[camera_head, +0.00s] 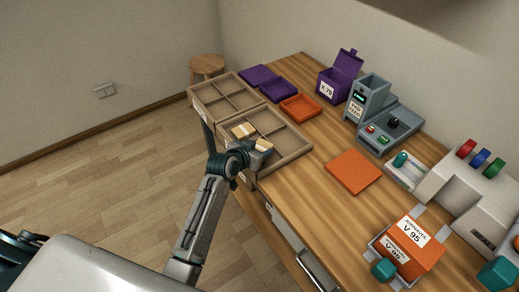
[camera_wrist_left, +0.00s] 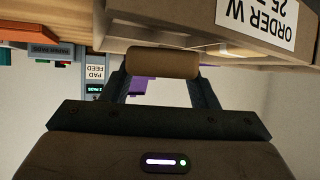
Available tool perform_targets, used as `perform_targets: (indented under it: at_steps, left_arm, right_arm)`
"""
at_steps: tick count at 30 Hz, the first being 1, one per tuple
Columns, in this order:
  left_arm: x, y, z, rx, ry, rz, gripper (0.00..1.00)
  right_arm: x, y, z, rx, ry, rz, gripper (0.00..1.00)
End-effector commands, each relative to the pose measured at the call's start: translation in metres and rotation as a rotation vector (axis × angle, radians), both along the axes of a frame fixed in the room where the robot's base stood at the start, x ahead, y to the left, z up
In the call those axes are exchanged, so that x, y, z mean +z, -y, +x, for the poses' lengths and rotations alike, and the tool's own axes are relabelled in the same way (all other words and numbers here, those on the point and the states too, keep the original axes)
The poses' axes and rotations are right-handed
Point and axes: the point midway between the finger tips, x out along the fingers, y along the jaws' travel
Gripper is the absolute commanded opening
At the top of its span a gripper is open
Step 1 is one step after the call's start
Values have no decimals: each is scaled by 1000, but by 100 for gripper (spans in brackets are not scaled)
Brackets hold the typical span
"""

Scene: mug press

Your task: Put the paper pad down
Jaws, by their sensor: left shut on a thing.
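My left gripper (camera_head: 259,149) is over the near divided tray (camera_head: 290,157), shut on a small tan paper pad (camera_head: 264,143). In the left wrist view, the pad (camera_wrist_left: 162,62) shows as a rounded tan block between the two fingers of the left gripper (camera_wrist_left: 161,76). The pad is at the tray's near-left compartments; I cannot tell whether it touches the tray floor. Another tan pad with a pale band (camera_head: 244,130) lies in the tray, just behind the held one. My right gripper is not in view.
A second divided tray (camera_head: 222,87) adjoins behind. Purple trays (camera_head: 278,90) and an orange tray (camera_head: 300,107) lie beside them. A grey pad feed machine (camera_head: 368,97), a purple box (camera_head: 336,86) and an orange mat (camera_head: 353,172) are to the right. A labelled wall (camera_wrist_left: 258,20) is close in the wrist view.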

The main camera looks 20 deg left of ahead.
Motion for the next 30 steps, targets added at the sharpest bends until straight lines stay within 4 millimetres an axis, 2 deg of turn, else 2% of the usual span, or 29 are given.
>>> perform_targets:
  at_steps: [1,5,14,25,26,27,30]
  left_arm:
    - [1,0,8,0,0,0,32]
    - [-2,0,16,0,-1,-1,32]
    - [-35,0,16,1,-2,-1,32]
    - [-41,0,17,0,0,-1,32]
    - [-41,0,17,0,0,-1,56]
    - [-40,0,16,0,0,-1,63]
    - [-40,0,16,0,0,-1,63]
  right_arm:
    - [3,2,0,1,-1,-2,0]
    - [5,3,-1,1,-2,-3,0]
    - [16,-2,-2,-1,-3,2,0]
    - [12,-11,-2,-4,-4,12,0]
    - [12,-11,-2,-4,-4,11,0]
    - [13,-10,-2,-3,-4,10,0]
    - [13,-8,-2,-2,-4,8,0]
